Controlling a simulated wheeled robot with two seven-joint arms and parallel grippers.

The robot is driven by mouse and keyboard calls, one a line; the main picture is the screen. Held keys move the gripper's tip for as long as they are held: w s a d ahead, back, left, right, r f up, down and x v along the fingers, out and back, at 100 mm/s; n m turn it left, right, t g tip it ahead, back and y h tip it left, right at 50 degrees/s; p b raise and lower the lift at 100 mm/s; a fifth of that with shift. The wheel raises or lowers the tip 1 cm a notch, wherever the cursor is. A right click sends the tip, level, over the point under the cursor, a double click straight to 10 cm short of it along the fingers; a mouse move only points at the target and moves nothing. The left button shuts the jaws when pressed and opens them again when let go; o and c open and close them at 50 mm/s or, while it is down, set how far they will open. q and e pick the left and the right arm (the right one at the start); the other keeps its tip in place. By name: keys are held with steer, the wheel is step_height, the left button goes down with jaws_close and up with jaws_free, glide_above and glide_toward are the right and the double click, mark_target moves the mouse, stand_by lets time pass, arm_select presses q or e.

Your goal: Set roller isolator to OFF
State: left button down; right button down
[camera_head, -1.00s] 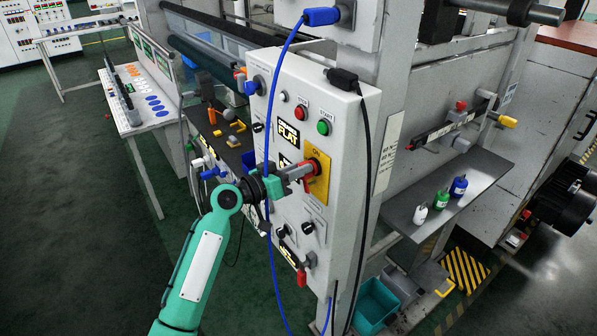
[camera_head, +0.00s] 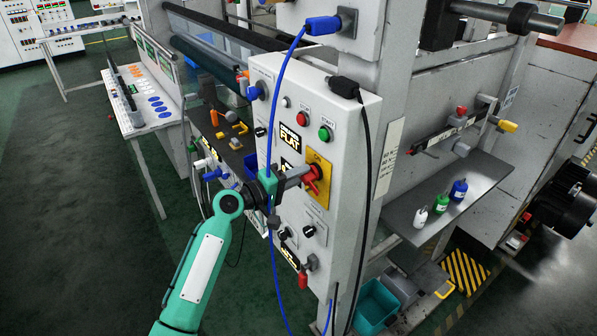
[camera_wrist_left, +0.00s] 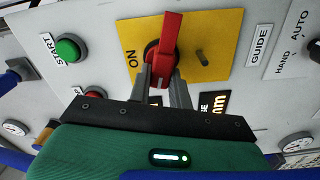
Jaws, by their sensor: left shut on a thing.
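The roller isolator is a red handle (camera_head: 312,180) on a yellow plate (camera_head: 323,198) on the grey control panel. My left gripper (camera_head: 298,179) reaches it from the left and is shut on the handle. In the left wrist view the red handle (camera_wrist_left: 170,40) stands upright in the picture between my fingertips (camera_wrist_left: 162,88). The word ON is on the yellow plate (camera_wrist_left: 222,42), left of the handle in that view. A small dark peg sits right of the handle there. No OFF mark is readable. My right gripper is out of view.
A red button (camera_head: 302,118) and green START button (camera_head: 325,133) are above the plate. A blue cable (camera_head: 271,130) hangs by my gripper, and a black cable (camera_head: 366,180) runs down the right. Black selector knobs (camera_head: 309,230) are below.

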arm_select(q)
steer(key=shift+f+n+p, duration=0.15)
steer(key=shift+n+p, duration=0.45)
steer(key=shift+n, duration=0.9)
steer(key=shift+f, duration=0.1)
steer(key=c, duration=1.3)
jaws_free()
steer(key=shift+a, duration=0.1)
steer(key=b+v, duration=0.5)
steer(key=v, duration=0.8)
steer(key=shift+s+a, duration=0.25)
steer(key=shift+a, duration=0.05)
